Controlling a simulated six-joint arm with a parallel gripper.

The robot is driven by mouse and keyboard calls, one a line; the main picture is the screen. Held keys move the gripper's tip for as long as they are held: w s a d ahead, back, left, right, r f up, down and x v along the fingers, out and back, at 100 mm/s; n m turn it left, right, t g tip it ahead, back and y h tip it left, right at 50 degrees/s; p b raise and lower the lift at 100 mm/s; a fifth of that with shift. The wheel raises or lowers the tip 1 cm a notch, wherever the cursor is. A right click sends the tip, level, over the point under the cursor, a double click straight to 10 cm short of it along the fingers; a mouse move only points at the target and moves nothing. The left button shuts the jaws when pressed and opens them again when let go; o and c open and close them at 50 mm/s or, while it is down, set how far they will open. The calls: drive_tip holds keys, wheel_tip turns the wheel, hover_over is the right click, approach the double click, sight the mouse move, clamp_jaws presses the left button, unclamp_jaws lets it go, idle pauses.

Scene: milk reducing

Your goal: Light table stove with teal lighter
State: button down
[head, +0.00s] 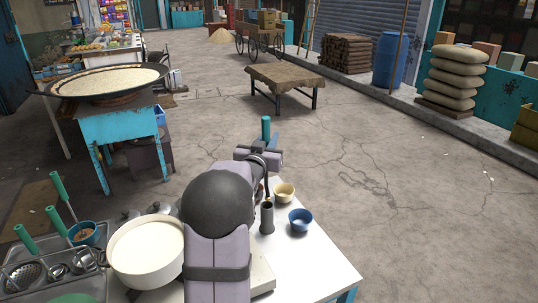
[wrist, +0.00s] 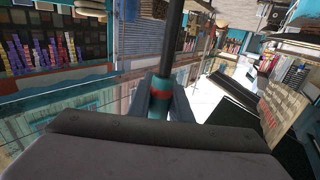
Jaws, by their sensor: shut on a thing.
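The teal lighter is gripped upright or nearly so; its teal end (head: 266,126) rises above my gripper (head: 265,158) in the head view. In the wrist view, my gripper (wrist: 160,98) is shut on the lighter's teal handle (wrist: 157,108), which has a red band, and a dark shaft (wrist: 174,45) extends away from it. My gripper is above the far side of the white table. A pale block that looks like the table stove (head: 263,277) shows at my arm's right edge; my arm hides most of it, and I cannot see a flame.
A white pot (head: 147,252) stands left of my arm. A dark upright cylinder (head: 267,219), a cream bowl (head: 284,192) and a blue bowl (head: 300,220) stand on the white table (head: 318,262). A utensil tray (head: 40,262) is at the left. The table's front right is clear.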

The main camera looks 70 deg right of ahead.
drive_tip(key=shift+r, duration=2.4)
drive_tip(key=shift+w, duration=0.3)
drive_tip(key=w+a+t+p, duration=0.15)
drive_tip(key=w+a, duration=0.25)
drive_tip(key=w, duration=0.5)
drive_tip(key=w+a+g+p, duration=0.1)
drive_tip(key=w+a+p, duration=0.25)
drive_tip(key=w, duration=0.55)
drive_tip(key=w+a+f+m+p, duration=0.1)
drive_tip(key=w+a+f, duration=0.2)
drive_tip(key=w+a, duration=0.4)
drive_tip(key=w+a+f+m+p, duration=0.15)
drive_tip(key=w+a, duration=0.25)
drive_tip(key=a, duration=0.5)
drive_tip(key=shift+n, duration=0.45)
drive_tip(key=shift+d+f+b, duration=0.1)
drive_tip(key=shift+f+b, duration=1.45)
drive_tip(key=shift+f, duration=1.35)
drive_tip(key=shift+f+b, duration=0.45)
drive_tip(key=shift+f, duration=0.15)
drive_tip(key=shift+r, duration=0.1)
